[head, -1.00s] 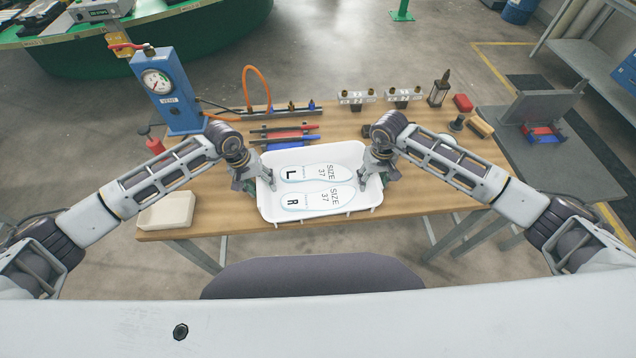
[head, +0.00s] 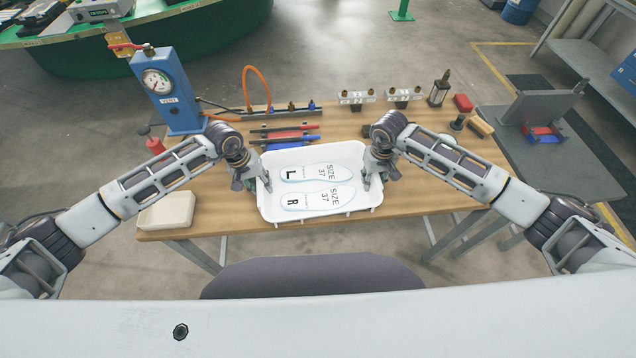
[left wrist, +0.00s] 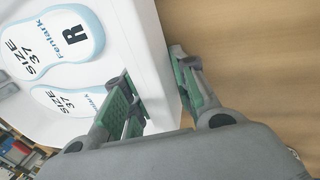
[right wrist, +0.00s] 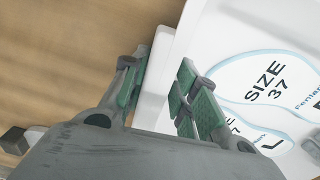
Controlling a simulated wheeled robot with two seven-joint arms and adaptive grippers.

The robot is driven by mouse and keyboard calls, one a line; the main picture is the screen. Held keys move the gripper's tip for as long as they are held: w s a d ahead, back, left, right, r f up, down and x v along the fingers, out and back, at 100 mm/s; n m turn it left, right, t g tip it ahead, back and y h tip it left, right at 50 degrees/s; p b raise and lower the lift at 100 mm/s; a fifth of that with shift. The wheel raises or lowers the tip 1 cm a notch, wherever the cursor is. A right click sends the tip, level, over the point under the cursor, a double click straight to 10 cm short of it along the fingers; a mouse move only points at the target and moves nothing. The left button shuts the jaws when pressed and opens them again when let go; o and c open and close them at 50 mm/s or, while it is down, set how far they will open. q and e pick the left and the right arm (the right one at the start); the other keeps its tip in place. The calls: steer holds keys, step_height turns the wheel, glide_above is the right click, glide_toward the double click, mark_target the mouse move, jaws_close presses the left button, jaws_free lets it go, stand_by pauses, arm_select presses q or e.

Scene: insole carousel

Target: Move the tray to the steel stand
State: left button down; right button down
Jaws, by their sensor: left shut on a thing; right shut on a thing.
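The white tray (head: 315,214) is on or just above the near middle of the wooden table; I cannot tell if it touches. Two insoles lie in it, L (head: 306,173) behind R (head: 315,200), both marked SIZE 37. My left gripper (head: 256,180) is shut on the tray's left wall; the left wrist view shows its fingers on both sides of the wall (left wrist: 155,60). My right gripper (head: 374,178) is shut on the right wall; the right wrist view shows its fingers around the rim (right wrist: 158,75). A grey stand (head: 545,120) is at the right, perhaps the steel stand.
A red and blue object (head: 543,134) sits on the grey stand. Small brushes lie near the table's right edge.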

mark_target(374, 175)
arm_select(q)
steer(key=shift+r, duration=0.2)
arm_select(e)
steer(key=shift+r, duration=0.2)
